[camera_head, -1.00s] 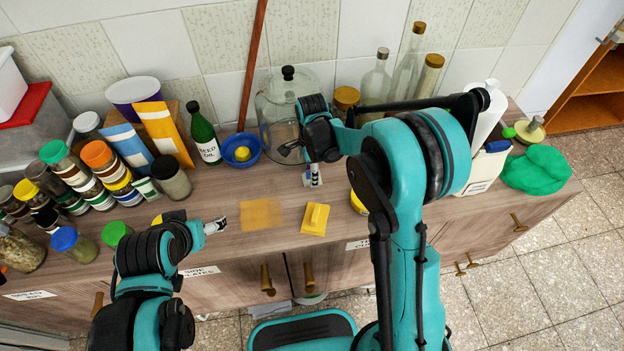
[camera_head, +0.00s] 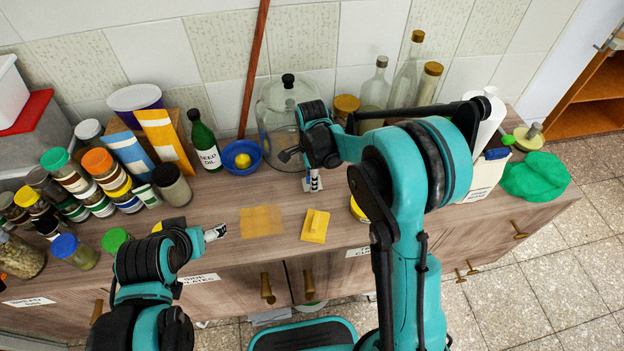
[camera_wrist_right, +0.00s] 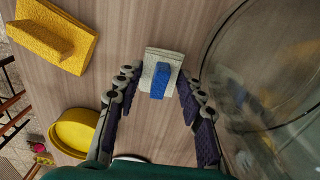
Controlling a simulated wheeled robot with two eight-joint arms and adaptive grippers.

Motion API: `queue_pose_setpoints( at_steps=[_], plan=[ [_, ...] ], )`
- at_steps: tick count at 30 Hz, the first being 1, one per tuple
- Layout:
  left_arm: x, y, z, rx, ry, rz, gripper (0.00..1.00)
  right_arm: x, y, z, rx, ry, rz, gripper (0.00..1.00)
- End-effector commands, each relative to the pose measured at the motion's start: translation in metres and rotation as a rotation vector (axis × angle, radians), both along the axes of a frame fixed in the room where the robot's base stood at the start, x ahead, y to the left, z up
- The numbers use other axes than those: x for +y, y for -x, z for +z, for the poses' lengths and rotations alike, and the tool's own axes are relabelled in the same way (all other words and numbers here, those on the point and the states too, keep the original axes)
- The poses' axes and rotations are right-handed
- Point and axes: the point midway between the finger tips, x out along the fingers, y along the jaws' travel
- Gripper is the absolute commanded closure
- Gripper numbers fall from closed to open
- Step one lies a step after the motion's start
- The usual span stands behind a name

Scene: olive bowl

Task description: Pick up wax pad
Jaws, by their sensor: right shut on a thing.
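A small white pad with a blue grip (camera_wrist_right: 160,75) is between the fingers of my right gripper (camera_wrist_right: 157,104) in the right wrist view. The right gripper (camera_head: 314,184) is shut on it, low over the counter in front of the glass jar. In the head view the pad is mostly hidden by the gripper. A yellow pad with a raised yellow grip (camera_head: 315,226) lies on the counter nearer the front edge; it also shows in the right wrist view (camera_wrist_right: 55,35). My left gripper (camera_head: 216,232) is above the counter at left, its finger opening unclear.
A flat tan square (camera_head: 261,221) lies left of the yellow pad. A glass jar (camera_head: 276,110) stands close behind the right gripper. A blue bowl (camera_head: 229,164), a seed oil bottle (camera_head: 205,145) and several spice jars crowd the left. A green cloth (camera_head: 535,177) lies right.

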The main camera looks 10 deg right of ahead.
Motion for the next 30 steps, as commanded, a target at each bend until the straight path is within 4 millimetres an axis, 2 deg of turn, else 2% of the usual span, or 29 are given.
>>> queue_pose_setpoints(
  at_steps=[5, 15, 22, 30],
  plan=[
    [0.0, 0.0, 0.015, 0.0, 0.0, 0.0, 0.23, 0.0, 0.0, 0.035, 0.0, 0.0, 0.0, 0.9],
    [0.0, 0.0, 0.035, 0.0, 0.0, 0.0, 0.23, -0.047, 0.063, 0.077, 0.0, 0.0, -0.003, 0.9],
    [0.0, 0.0, 0.043, 0.0, 0.0, 0.0, 0.23, -0.065, 0.088, 0.094, 0.0, 0.0, -0.001, 0.9],
    [0.0, 0.0, 0.044, 0.0, 0.0, 0.0, 0.23, -0.069, 0.094, 0.097, 0.0, 0.0, 0.0, 0.9]
  ],
)
